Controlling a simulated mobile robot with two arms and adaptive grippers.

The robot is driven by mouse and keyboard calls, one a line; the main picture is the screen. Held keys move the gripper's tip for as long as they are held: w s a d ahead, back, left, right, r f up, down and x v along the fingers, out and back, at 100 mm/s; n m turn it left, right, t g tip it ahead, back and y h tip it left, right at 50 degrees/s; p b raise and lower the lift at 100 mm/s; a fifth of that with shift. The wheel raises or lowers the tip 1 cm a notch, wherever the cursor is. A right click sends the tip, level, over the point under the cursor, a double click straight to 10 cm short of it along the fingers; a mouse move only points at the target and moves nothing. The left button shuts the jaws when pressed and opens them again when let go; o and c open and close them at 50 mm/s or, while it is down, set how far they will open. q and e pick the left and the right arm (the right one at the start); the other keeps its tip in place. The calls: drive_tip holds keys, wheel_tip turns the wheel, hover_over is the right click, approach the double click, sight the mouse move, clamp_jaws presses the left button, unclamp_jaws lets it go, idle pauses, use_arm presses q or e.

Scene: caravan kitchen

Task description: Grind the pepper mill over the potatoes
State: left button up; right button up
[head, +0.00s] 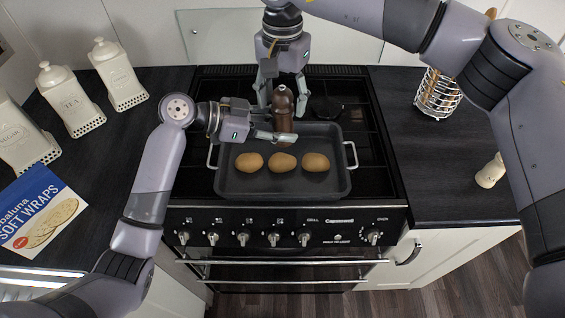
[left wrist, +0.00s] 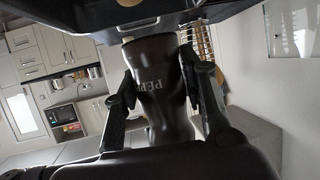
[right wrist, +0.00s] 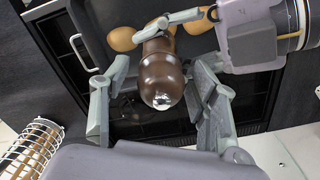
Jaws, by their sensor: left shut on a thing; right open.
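The dark brown pepper mill (head: 283,112) stands upright above the back part of the roasting tray (head: 230,184). Three potatoes (head: 282,162) lie in a row in the tray, in front of the mill. My left gripper (head: 277,135) is shut on the mill's lower body; the left wrist view shows the mill's lettered body (left wrist: 158,85) between the fingers. My right gripper (head: 282,98) is above, open, with its fingers on either side of the mill's top. In the right wrist view the mill's rounded head (right wrist: 161,80) lies between the open fingers, with a silvery tip.
The tray sits on the black stove (head: 375,170). White canisters (head: 70,98) and a soft wraps pack (head: 42,212) are on the left counter. A wire rack (head: 438,94) and a small cream shaker (head: 490,172) are on the right counter.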

drive_tip(key=m, duration=0.6)
drive_tip(key=shift+m, duration=0.4)
drive_tip(key=m, duration=0.5)
drive_tip(key=shift+m, duration=0.4)
drive_tip(key=c, duration=0.9)
drive_tip(key=n, duration=1.2)
drive_tip(key=shift+n, duration=0.3)
drive_tip(key=o, duration=0.9)
